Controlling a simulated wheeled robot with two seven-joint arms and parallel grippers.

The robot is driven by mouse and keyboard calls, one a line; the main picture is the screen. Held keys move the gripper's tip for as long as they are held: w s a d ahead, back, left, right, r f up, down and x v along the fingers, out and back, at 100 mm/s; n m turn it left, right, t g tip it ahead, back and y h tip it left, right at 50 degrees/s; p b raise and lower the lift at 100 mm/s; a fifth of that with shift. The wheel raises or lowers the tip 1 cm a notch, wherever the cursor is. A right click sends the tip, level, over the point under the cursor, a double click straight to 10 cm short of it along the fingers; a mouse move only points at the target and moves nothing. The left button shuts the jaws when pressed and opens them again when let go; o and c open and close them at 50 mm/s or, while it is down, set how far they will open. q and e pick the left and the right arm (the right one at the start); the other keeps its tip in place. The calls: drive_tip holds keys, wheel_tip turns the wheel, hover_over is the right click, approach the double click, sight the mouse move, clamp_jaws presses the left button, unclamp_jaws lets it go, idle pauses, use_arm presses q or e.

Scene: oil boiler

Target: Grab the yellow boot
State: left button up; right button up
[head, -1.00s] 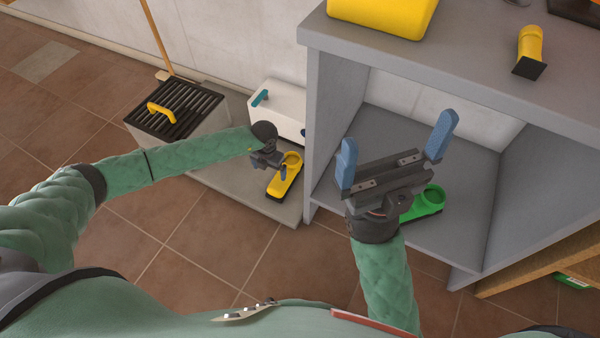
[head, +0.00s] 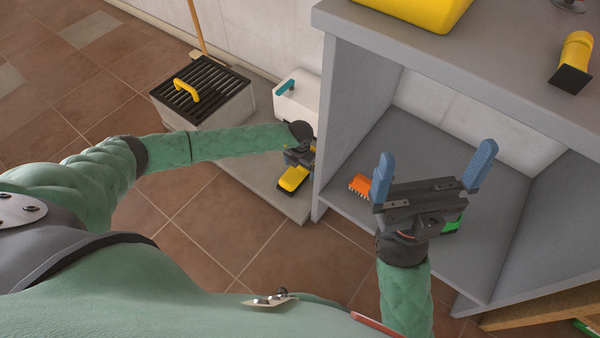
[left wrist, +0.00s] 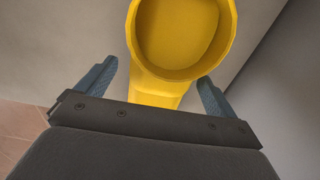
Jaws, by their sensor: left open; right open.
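The yellow boot (head: 293,179) stands on the low grey slab left of the grey cabinet. My left gripper (head: 300,158) is right over it in the head view and hides its top. In the left wrist view the boot's round open top (left wrist: 180,38) faces the camera. It lies between the two blue fingers of my left gripper (left wrist: 157,85), which are apart. I cannot tell whether either finger touches it. My right gripper (head: 433,165) is open and empty in front of the cabinet.
The grey cabinet (head: 317,170) stands close to the right of the boot. An orange item (head: 361,184) and a partly hidden green one (head: 452,224) are inside. A white box (head: 292,100) and a black-grated bin (head: 203,92) stand behind. A yellow tube-like item (head: 576,52) is on top.

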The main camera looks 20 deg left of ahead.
use_arm(q)
drive_tip(key=shift+f, duration=0.85)
drive_tip(key=c, duration=1.2)
